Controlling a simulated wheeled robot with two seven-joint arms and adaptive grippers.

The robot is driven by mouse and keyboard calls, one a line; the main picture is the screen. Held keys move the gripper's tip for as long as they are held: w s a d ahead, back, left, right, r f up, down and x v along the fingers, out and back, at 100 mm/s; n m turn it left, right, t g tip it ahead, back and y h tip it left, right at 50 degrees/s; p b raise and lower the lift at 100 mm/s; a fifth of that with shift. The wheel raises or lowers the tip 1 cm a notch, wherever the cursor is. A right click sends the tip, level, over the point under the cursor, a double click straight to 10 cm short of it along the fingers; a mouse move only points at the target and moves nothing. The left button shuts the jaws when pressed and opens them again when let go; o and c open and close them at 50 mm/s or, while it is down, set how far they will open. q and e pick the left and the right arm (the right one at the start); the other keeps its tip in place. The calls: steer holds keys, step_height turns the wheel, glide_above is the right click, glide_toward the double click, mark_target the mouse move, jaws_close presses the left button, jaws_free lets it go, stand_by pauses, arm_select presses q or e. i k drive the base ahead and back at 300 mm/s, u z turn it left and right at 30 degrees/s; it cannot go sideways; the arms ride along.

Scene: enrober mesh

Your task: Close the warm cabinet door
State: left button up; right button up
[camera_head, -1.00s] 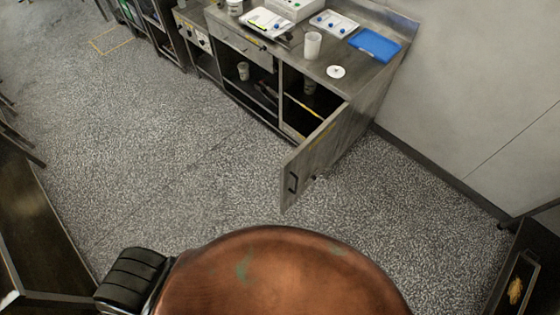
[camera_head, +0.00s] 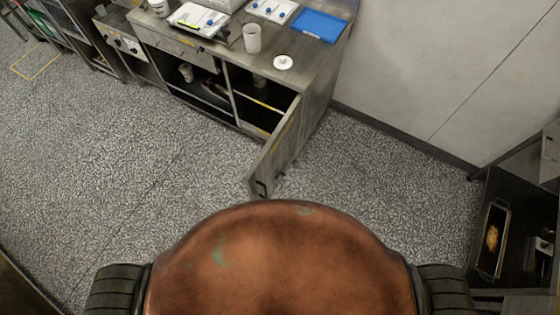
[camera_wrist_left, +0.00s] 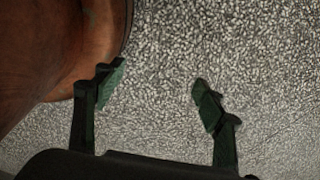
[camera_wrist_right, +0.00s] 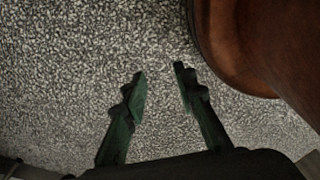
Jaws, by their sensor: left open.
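The warm cabinet door (camera_head: 283,145) stands swung open, out from the front of the steel cabinet (camera_head: 312,95). A dark handle (camera_head: 262,188) shows near its free edge. The cabinet's inside (camera_head: 262,88) is open to view, with a container and a yellow strip in it. My left gripper (camera_wrist_left: 153,88) is open and empty over the floor beside my copper-coloured base in the left wrist view. My right gripper (camera_wrist_right: 160,80) is open and empty over the floor in the right wrist view. Neither gripper shows in the head view, and both are away from the door.
On the cabinet top stand a white cup (camera_head: 252,40), a white lid (camera_head: 283,63) and a blue tray (camera_head: 319,26). A dark unit with a food pan (camera_head: 492,240) stands at the right. Speckled floor (camera_head: 150,170) lies clear between my base and the cabinet.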

mark_target(281, 147)
steer(key=z, duration=1.5)
steer(key=k, duration=0.9)
steer(key=u, duration=1.65)
